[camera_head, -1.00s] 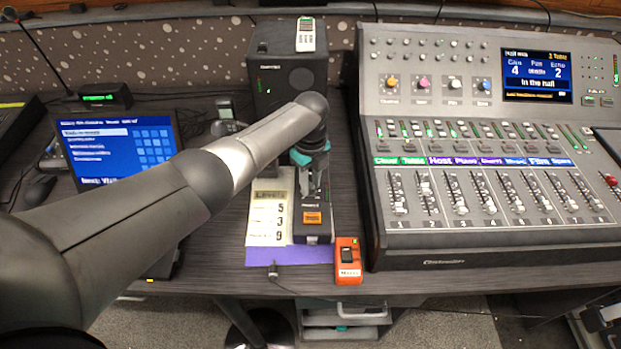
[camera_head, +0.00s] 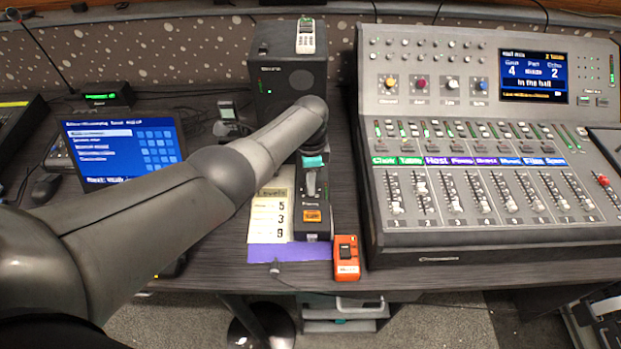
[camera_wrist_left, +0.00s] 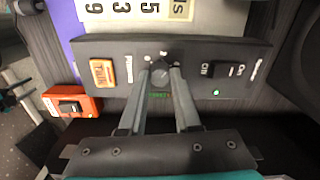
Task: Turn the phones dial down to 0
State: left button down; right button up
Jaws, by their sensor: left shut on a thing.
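The phones dial (camera_wrist_left: 160,77) is a dark round knob in the middle of a black box (camera_head: 312,237) on the desk. The box also carries an orange Talk button (camera_wrist_left: 103,72) and an ON switch (camera_wrist_left: 230,70). My left gripper (camera_wrist_left: 161,74) is over the box with its two fingers on either side of the dial, shut on it. In the head view my left gripper (camera_head: 311,192) points down onto the box, and the dial is hidden there. The dial's pointer is hard to read. My right gripper is not in view.
A levels sheet (camera_head: 268,215) reading 5, 3, 9 lies left of the box on a purple sheet (camera_head: 290,253). An orange switch box (camera_head: 346,268) is at the front. The mixing console (camera_head: 490,240) stands close on the right, and a dark speaker (camera_head: 275,85) stands behind.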

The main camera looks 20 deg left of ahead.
pick_arm(q)
jog(key=n, duration=0.4)
jog(key=shift+n+p, duration=0.3)
jog(key=shift+n, duration=0.1)
jog(key=n, duration=0.3)
jog(key=shift+n, duration=0.3)
jog(key=n, duration=0.4)
jog(key=shift+p, duration=0.3)
jog(key=shift+n, duration=2.1)
jog(key=c, duration=0.6)
grip_release()
jog(key=shift+r, duration=0.1)
